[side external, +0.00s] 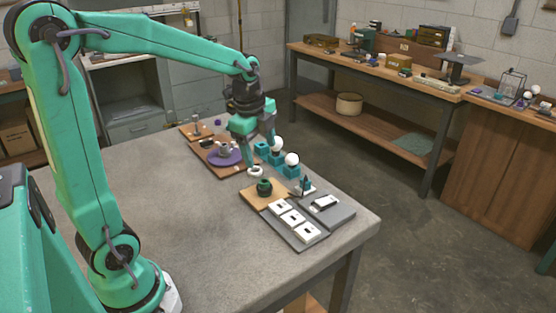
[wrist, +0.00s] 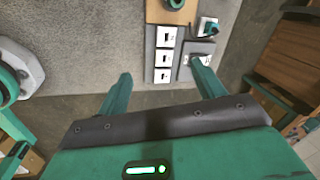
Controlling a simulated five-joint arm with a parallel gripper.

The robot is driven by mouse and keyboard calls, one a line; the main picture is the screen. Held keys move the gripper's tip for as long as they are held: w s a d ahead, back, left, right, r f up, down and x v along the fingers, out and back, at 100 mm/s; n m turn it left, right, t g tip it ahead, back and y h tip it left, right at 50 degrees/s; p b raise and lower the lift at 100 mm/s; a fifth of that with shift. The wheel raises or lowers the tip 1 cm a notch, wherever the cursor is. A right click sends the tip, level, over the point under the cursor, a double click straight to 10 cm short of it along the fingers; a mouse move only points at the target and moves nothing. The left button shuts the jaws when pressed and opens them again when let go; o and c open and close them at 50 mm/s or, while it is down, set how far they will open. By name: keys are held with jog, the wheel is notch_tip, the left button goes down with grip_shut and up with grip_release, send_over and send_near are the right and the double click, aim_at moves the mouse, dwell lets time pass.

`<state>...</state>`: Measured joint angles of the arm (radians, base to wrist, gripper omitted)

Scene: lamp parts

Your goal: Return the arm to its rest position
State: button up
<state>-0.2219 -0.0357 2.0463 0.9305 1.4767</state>
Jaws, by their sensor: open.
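My gripper (side external: 260,156) is above the far part of the grey table (side external: 150,195) in the side view, with its fingers apart. In the wrist view my gripper (wrist: 162,82) is open, with nothing between its fingertips. A purple disc (side external: 224,158) with a pale part on it lies on a wooden board, left of my gripper. White bulbs (side external: 291,159) stand on teal blocks (side external: 291,171) to its right. A white ring (side external: 255,171) is just below the fingers; whether they touch it is unclear.
Nearer the right edge, a dark green round part (side external: 264,187) sits on a wooden board. Beside it, grey trays hold white plates (side external: 293,218) and a white-and-dark piece (side external: 325,203). The table's left and front are clear. A workbench (side external: 375,72) stands behind, across the floor.

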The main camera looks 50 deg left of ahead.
jog(key=s+d+r+n+t, duration=0.1)
jog(key=s+d+n, duration=0.3)
jog(key=s+n, duration=0.3)
jog(key=s+d+r+n+t, duration=0.2)
jog(key=s+d+n, duration=0.2)
jog(key=s+n, duration=0.3)
jog(key=shift+s+d+r, duration=0.15)
jog(key=shift+s+r, duration=0.05)
